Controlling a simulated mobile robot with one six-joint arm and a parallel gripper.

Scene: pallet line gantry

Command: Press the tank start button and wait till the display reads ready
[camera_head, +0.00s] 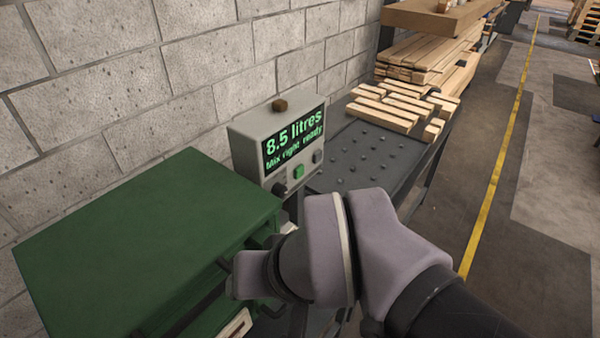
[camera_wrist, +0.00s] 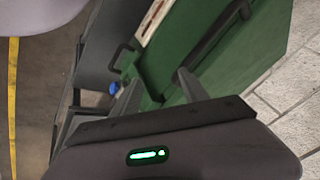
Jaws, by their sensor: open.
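A grey control box (camera_head: 246,148) stands at the wall beside the green cabinet in the head view. Its dark display (camera_head: 293,139) shows green text reading "8.5 litres" and "Mix right ready". Below the display are a lit green button (camera_head: 299,172), a grey button (camera_head: 318,157) and a dark knob (camera_head: 279,189). My gripper (camera_wrist: 156,82) is open in the wrist view, with nothing between its fingers. It faces the front of the green cabinet; the control box is not in that view.
The green cabinet (camera_head: 140,235) fills the lower left, with dark handles on its front. A dark table (camera_head: 358,160) carries several timber pieces (camera_head: 385,115). A block wall (camera_head: 110,75) runs behind. Open floor with a yellow line (camera_head: 497,170) lies to the right.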

